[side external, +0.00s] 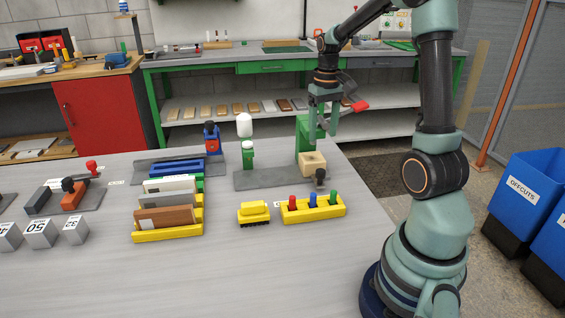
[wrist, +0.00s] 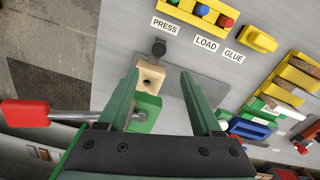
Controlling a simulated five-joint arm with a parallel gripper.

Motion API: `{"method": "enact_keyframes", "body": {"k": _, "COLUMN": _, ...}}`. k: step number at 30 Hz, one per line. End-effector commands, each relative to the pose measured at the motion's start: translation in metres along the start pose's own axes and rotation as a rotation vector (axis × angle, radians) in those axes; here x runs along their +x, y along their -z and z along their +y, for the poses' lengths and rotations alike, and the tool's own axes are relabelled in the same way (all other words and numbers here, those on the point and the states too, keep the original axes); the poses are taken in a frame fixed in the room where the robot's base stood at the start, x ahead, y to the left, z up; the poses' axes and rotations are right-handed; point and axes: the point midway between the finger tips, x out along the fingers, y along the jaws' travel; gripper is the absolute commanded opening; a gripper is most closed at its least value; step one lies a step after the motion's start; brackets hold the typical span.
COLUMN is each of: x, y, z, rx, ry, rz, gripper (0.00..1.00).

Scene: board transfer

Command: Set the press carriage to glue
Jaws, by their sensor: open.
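The press carriage carries a pale wooden block with a hole (side external: 312,163) and has a black knob (side external: 320,178) at its front. In the wrist view the block (wrist: 151,74) and knob (wrist: 158,48) sit beside the PRESS label (wrist: 165,27), at one end of the grey rail plate (wrist: 205,88). The LOAD label (wrist: 206,43) and GLUE label (wrist: 233,56) lie farther right. The green press (side external: 303,138) stands behind the block. My gripper (wrist: 160,73) is open and empty above the carriage; the left finger overlaps the block's edge in view. In the side view my gripper (side external: 323,122) is near the press.
A red-handled lever (side external: 358,106) is close beside my gripper. A white-topped green glue bottle (side external: 245,140) stands at the plate's left. A yellow peg holder (side external: 313,209) and yellow brush (side external: 254,213) stand in front. A yellow rack (side external: 170,236) holds boards farther left.

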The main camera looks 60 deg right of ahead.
Motion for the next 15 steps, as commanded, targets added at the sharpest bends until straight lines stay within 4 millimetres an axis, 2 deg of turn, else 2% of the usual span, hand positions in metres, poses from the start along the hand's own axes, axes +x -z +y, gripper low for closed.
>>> {"method": "enact_keyframes", "body": {"k": 7, "x": 0.022, "y": 0.000, "z": 0.003, "rx": 0.005, "ry": 0.001, "rz": -0.009, "gripper": 0.66}}
{"method": "enact_keyframes", "body": {"k": 15, "x": 0.074, "y": -0.002, "z": 0.002, "rx": 0.005, "ry": 0.002, "rz": -0.012, "gripper": 0.66}}
